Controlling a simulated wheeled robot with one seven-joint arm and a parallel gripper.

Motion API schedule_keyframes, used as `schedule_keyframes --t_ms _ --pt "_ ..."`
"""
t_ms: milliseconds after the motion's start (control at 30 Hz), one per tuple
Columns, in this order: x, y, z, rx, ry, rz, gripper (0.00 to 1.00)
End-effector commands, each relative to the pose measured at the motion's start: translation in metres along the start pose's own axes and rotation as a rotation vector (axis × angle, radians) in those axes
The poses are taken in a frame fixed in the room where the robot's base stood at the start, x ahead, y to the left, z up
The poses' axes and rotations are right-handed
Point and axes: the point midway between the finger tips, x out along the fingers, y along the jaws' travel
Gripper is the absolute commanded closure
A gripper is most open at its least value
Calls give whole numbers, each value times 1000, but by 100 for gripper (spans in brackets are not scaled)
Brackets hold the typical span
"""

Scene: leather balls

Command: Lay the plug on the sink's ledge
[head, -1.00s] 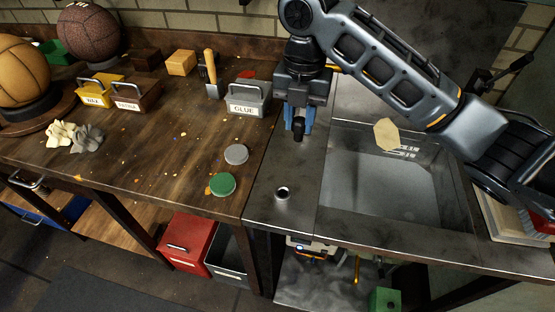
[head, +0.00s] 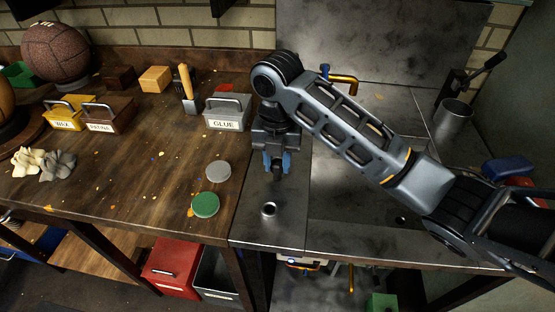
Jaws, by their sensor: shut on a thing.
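My gripper (head: 278,169) points down over the dark metal ledge (head: 292,215) at the left side of the sink (head: 350,205). Its blue fingers are shut on a small dark thing, which I take to be the plug (head: 277,174). The fingers hide much of the plug, and I cannot tell whether it touches the ledge. A small round metal fitting (head: 268,209) is on the ledge, nearer to me than the gripper. A small dark hole (head: 402,219) shows in the sink, and my arm covers part of the basin.
The wooden bench (head: 130,185) adjoins the ledge on the left. It holds a green lid (head: 205,204), a grey lid (head: 218,170) and a grey GLUE box (head: 228,111). A brass tap (head: 343,83) stands behind my arm. A metal cup (head: 453,118) is at the right.

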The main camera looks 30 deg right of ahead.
Motion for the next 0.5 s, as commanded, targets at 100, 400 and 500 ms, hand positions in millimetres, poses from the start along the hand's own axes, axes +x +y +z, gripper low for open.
schedule_keyframes --t_ms 100,400,500 --pt "-1 0 0 0 -1 0 96" --pt "2 0 0 0 0 1 60" --pt "2 0 0 0 0 0 50"
